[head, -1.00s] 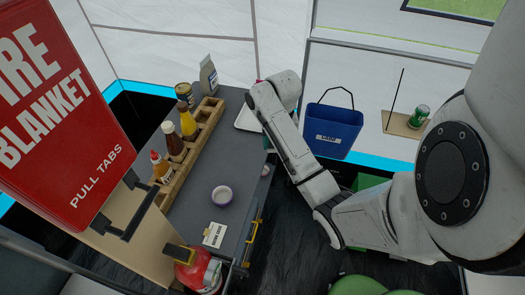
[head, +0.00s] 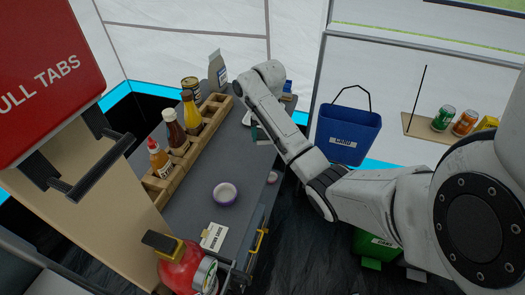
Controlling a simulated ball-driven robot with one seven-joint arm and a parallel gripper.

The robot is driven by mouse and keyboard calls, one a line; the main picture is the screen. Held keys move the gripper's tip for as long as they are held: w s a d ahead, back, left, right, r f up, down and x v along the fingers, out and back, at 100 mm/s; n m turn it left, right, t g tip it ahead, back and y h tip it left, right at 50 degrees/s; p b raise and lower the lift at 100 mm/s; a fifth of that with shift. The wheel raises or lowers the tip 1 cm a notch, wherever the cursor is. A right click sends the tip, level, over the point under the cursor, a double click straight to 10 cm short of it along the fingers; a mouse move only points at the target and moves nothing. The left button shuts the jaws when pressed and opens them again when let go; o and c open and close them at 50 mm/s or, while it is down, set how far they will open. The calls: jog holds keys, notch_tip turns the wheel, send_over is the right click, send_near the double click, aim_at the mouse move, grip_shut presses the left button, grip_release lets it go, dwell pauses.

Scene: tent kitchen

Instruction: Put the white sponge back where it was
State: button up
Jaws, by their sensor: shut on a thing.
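I cannot make out the white sponge in the head view. My gripper's fingers do not show; my arm's wrist end is over the far right part of the grey counter (head: 205,207) and hides what is beneath it. A pale tray or board edge (head: 247,119) shows beside the wrist, with a small dark green patch below it that I cannot identify.
A wooden rack (head: 160,187) with sauce bottles runs along the counter's left side. A purple-rimmed white bowl (head: 225,194) and a small card (head: 214,236) stand nearer. A blue bin (head: 346,133) hangs at right; a shelf (head: 417,126) holds cans. A red extinguisher (head: 182,271) is in front.

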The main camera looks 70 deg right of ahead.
aim_at(263, 132)
jog(key=w+f, duration=0.1)
jog(key=w+d+f, duration=0.1)
jog(key=shift+f, duration=0.3)
jog(key=shift+w+f, duration=0.1)
jog(key=shift+f, duration=1.55)
jog(key=o, duration=0.9)
jog(key=shift+f, duration=0.1)
jog(key=shift+c, duration=0.2)
notch_tip(263, 132, up, 11)
jog(key=shift+p, duration=1.05)
jog(key=shift+r+p, duration=0.65)
jog(key=shift+p, duration=0.05)
